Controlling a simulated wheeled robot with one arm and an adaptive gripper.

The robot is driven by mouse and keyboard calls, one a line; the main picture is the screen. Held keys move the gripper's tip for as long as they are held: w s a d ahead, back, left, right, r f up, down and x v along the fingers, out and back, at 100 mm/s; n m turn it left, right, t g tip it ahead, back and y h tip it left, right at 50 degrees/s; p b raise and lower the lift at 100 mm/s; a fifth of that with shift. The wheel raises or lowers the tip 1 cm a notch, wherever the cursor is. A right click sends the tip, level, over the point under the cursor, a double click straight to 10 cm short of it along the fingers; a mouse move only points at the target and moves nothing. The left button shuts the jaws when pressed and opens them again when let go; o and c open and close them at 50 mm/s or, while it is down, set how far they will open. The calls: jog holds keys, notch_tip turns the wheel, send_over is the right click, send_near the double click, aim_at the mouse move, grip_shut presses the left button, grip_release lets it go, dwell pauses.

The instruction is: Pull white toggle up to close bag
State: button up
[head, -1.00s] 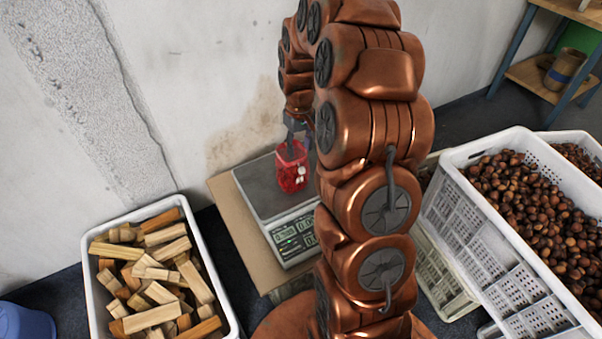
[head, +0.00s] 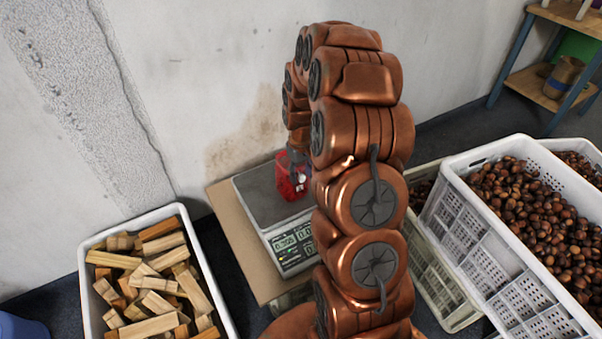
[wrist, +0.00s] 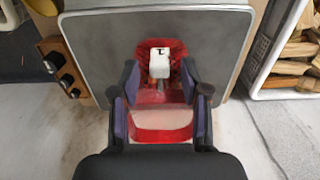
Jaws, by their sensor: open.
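A red mesh bag (head: 288,184) stands on the grey plate of a weighing scale (head: 255,205). In the wrist view the red bag (wrist: 160,118) lies between and beyond the fingers. The white toggle (wrist: 159,62) shows at the far side of the bag, with a grey piece below it; it also shows as a small white spot in the head view (head: 300,180). My gripper (wrist: 160,90) is open, its two fingers on either side of the bag and the toggle just beyond their tips. I cannot tell whether a finger touches the bag. My arm partly hides the bag in the head view.
A white crate of wood blocks (head: 228,318) stands at the left. A white crate of chestnuts (head: 470,215) stands at the right. The scale's lit display (head: 291,247) faces front. A wall rises close behind the scale.

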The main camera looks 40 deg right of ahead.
jog(key=shift+c, duration=0.3)
grip_shut()
dwell(0.4)
